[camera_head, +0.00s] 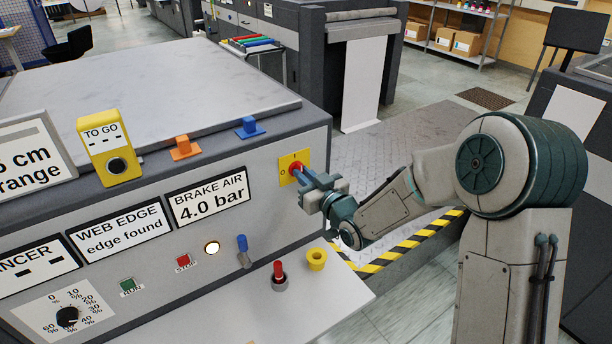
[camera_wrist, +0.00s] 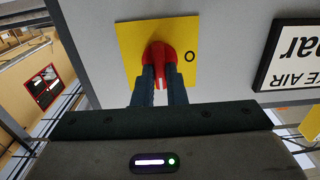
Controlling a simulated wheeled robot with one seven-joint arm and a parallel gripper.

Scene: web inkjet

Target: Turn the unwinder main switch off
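The main switch is a red rotary knob (camera_wrist: 158,56) on a yellow plate (camera_wrist: 131,42), mounted on the right end of the machine's front panel. In the head view the yellow plate (camera_head: 285,163) shows a small "O" left of the knob; in the wrist view this "O" is to the knob's right. My gripper (camera_head: 301,174) is at the knob. In the wrist view its two dark fingers (camera_wrist: 161,78) lie on either side of the red handle, with red filling the narrow gap. Part of the knob and plate is hidden behind the fingers.
Below the plate are a blue toggle (camera_head: 242,244), a lit lamp (camera_head: 211,247), a red knob (camera_head: 279,270) and a yellow ring (camera_head: 317,258). A "BRAKE AIR 4.0 bar" display (camera_head: 208,197) is to the left. A striped floor edge (camera_head: 411,242) runs beneath my arm.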

